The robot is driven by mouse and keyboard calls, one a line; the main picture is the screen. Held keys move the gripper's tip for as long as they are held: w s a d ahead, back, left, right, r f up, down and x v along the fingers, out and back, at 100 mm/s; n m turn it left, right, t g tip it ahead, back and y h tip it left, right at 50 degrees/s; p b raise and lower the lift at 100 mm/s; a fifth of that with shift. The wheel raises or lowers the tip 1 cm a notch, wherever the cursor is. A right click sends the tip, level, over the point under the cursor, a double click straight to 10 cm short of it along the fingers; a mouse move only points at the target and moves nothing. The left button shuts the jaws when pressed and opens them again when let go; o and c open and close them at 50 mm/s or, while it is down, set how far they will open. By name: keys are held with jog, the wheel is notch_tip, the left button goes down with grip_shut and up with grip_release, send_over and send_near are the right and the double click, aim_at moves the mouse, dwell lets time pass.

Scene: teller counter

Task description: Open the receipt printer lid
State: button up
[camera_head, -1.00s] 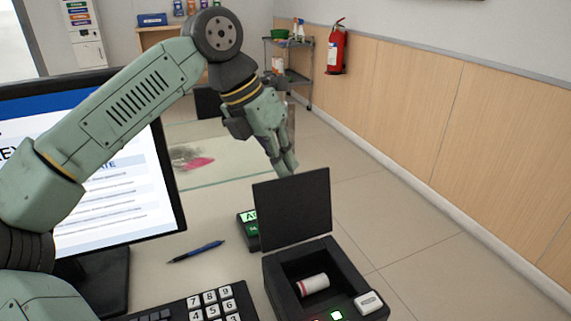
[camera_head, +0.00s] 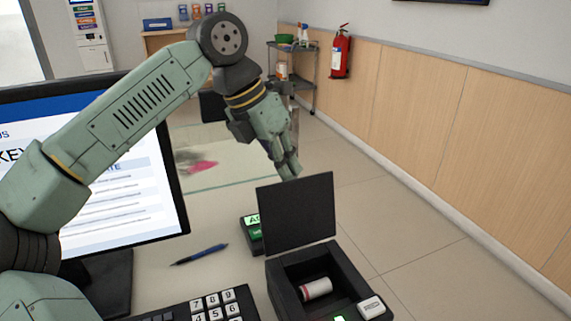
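The black receipt printer (camera_head: 280,292) stands on the counter at the lower middle. Its lid (camera_head: 297,213) is raised and stands nearly upright at the back of the printer. A white paper roll with a red band (camera_head: 316,288) lies inside the open bay. A white button (camera_head: 371,307) and a lit green one (camera_head: 340,319) are on its front. My gripper (camera_head: 288,172) is behind the top edge of the lid, pointing down. Its fingers look close together, but I cannot tell how far they are shut. The lid may hide the fingertips, and I cannot tell whether they touch it.
A monitor (camera_head: 120,215) stands at the left, with a keypad (camera_head: 215,305) in front. A blue pen (camera_head: 199,254) lies on the counter. A small device with a green display (camera_head: 251,222) is partly behind the lid. The floor to the right is clear.

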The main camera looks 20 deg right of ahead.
jog(key=o, duration=0.3)
jog(key=f, duration=0.3)
jog(key=shift+s+a+f+y, duration=0.1)
jog(key=shift+a+f+y, duration=0.15)
jog(key=shift+y, duration=0.15)
jog(key=shift+o, duration=0.2)
jog(key=shift+w+d+f+g, duration=0.3)
jog(key=shift+d+f, duration=0.1)
jog(key=shift+r, duration=0.35)
jog(key=v, duration=1.2)
jog(key=shift+p, duration=0.3)
jog(key=shift+s, duration=0.1)
